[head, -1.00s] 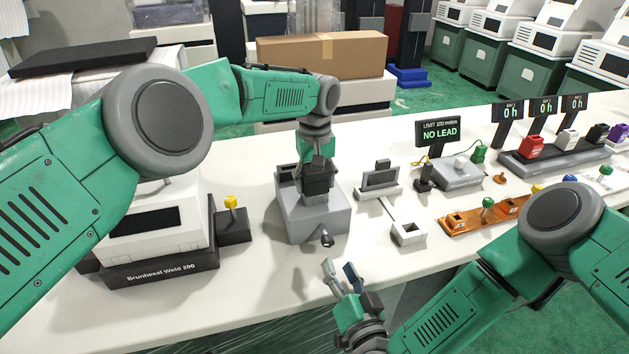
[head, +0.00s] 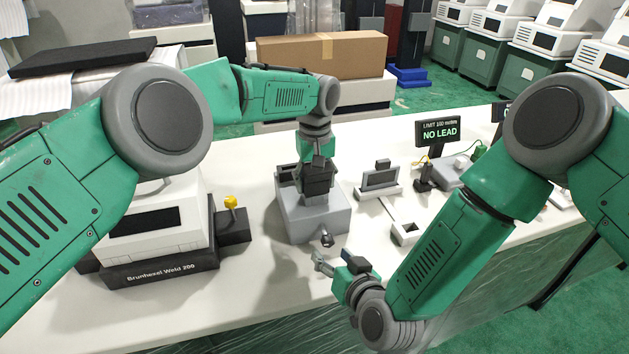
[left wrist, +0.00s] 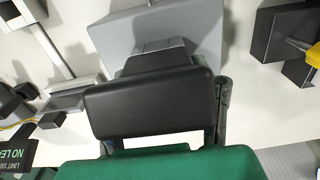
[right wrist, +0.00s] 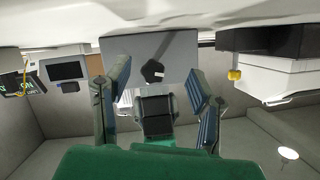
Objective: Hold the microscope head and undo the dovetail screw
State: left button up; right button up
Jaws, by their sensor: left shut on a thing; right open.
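The microscope stands on the bench as a grey block (head: 312,222) with a dark head (head: 318,178) on top. My left gripper (head: 318,170) reaches down from above and is shut on this dark head, which fills the middle of the left wrist view (left wrist: 150,105). The dovetail screw (head: 326,240) is a small dark knob on the grey block's front face. It shows as a dark angular knob in the right wrist view (right wrist: 153,71). My right gripper (head: 337,264) is open and empty in front of the screw, its two fingers spread to either side, apart from it.
A white Brunhexal Weld 200 machine (head: 155,235) and a dark block with a yellow knob (head: 231,203) stand left of the microscope. The bench's front edge runs below my right gripper.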

aim_at(330, 241)
jog(key=shift+w+d, duration=0.15)
jog(key=shift+w, duration=0.35)
jog(key=shift+w+a, duration=0.25)
jog(key=shift+w, duration=0.45)
jog(key=shift+w+a, duration=0.2)
jog(key=shift+w, duration=0.45)
jog(key=shift+w+a, duration=0.25)
jog(key=shift+w, duration=0.45)
grip_shut()
